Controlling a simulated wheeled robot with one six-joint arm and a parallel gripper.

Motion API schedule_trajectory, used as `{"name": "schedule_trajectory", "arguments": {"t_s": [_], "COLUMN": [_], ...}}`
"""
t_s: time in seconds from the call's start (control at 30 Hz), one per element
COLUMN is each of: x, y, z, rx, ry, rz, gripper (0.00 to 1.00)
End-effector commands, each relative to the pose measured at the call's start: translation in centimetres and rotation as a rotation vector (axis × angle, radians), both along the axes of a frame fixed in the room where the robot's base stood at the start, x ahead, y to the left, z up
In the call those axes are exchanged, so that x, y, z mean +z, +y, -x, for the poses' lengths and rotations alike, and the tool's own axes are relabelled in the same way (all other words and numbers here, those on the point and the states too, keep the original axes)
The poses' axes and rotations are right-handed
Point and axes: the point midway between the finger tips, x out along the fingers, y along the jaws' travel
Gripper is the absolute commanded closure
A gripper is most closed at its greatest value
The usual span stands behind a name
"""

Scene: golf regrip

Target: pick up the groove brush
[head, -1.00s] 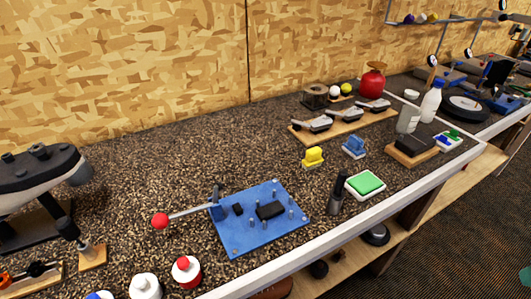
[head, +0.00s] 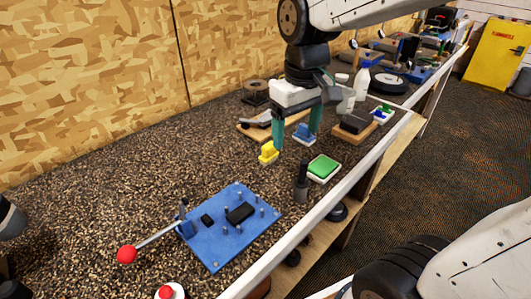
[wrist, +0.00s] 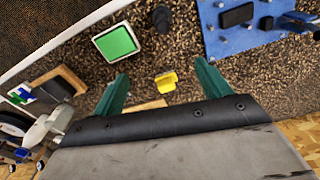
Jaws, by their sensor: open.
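My gripper (head: 296,142) hangs over the bench with its two green fingers spread and nothing between the tips. A small yellow piece (head: 268,153) with a pale base, brush-like, stands on the bench below and beside the left finger. In the wrist view this yellow piece (wrist: 167,82) shows between the two fingertips, apart from both. A similar blue piece (head: 302,134) stands behind it, partly covered by the right finger. A dark upright cylinder with a thinner top (head: 301,187) stands nearer the front edge. I cannot tell for certain which of these is the groove brush.
A green pad in a white tray (head: 324,167) lies close to the right. A blue plate with pegs and a red-knobbed lever (head: 215,249) is at front left. A dark block on a wooden base (head: 353,128) and bottles stand farther right.

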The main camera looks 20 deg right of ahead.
Motion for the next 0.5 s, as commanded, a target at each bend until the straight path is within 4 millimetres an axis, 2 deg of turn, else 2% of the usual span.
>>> {"name": "schedule_trajectory", "arguments": {"t_s": [0.03, 0.1, 0.2, 0.33, 0.5], "x": [-0.9, -1.9, -3.3, -4.6, -6.0], "y": [0.4, 0.9, 1.5, 2.0, 2.1], "z": [-2.1, -4.5, -7.3, -9.4, -10.2], "rx": [0.03, 0.071, 0.117, 0.153, 0.167], "ry": [0.018, 0.028, 0.038, 0.047, 0.051], "rz": [0.002, 0.003, 0.004, 0.005, 0.005], "gripper": [0.24, 0.24, 0.24, 0.24, 0.24]}}
